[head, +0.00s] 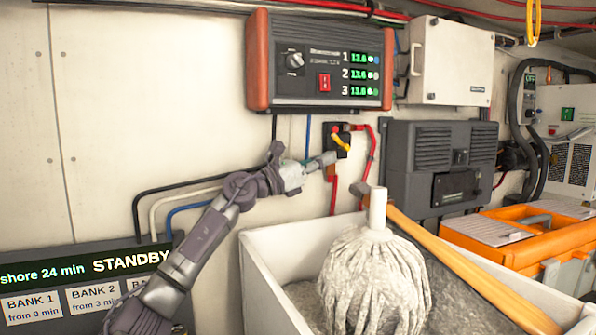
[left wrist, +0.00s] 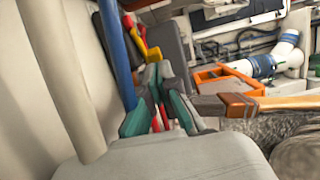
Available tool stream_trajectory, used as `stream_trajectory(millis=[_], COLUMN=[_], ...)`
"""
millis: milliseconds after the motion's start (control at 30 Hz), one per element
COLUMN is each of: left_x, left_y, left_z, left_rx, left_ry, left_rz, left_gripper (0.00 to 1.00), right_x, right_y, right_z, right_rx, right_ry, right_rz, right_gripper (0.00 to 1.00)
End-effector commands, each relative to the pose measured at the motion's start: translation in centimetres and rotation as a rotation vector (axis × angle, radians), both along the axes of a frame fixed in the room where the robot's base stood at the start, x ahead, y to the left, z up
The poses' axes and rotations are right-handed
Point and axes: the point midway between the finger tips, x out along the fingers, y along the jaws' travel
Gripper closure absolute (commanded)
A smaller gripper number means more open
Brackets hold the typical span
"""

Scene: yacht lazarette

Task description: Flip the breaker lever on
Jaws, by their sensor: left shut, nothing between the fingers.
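The breaker is a small dark box (head: 345,128) on the wall, with red cables beside and below it. Its yellow lever (head: 341,143) slants down to the right in the head view. The yellow lever (left wrist: 150,50) also shows in the left wrist view, just beyond the fingertips. My left gripper (head: 330,158) is shut and empty, its tips just below and left of the lever. In the left wrist view the closed fingers (left wrist: 160,76) point at the lever; whether they touch it I cannot tell. My right gripper is not in view.
A charger panel (head: 320,60) hangs above the breaker. A white bin (head: 275,265) with a mop (head: 375,280) and a wooden-handled tool (head: 470,260) stands below. A dark grey unit (head: 440,165) is on the right. Black, white and blue cables run along the wall behind my arm.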

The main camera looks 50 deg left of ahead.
Motion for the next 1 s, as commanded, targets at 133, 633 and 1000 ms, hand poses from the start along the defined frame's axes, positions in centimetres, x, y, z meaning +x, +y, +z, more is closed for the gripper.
stream_trajectory(millis=[133,633,1000], left_x=[-1.5,-6.5,-7.7], left_y=[0.3,1.8,2.1], left_z=[-0.7,-2.0,-2.2], left_rx=[0.003,0.002,0.002], left_ry=[0.004,-0.001,-0.002], left_rz=[0.000,-0.003,0.000], left_gripper=[1.00,1.00,1.00], right_x=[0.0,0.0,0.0], right_y=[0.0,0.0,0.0], right_z=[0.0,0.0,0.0], right_rx=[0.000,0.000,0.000], right_ry=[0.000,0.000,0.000], right_rz=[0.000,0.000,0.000], right_gripper=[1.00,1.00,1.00])
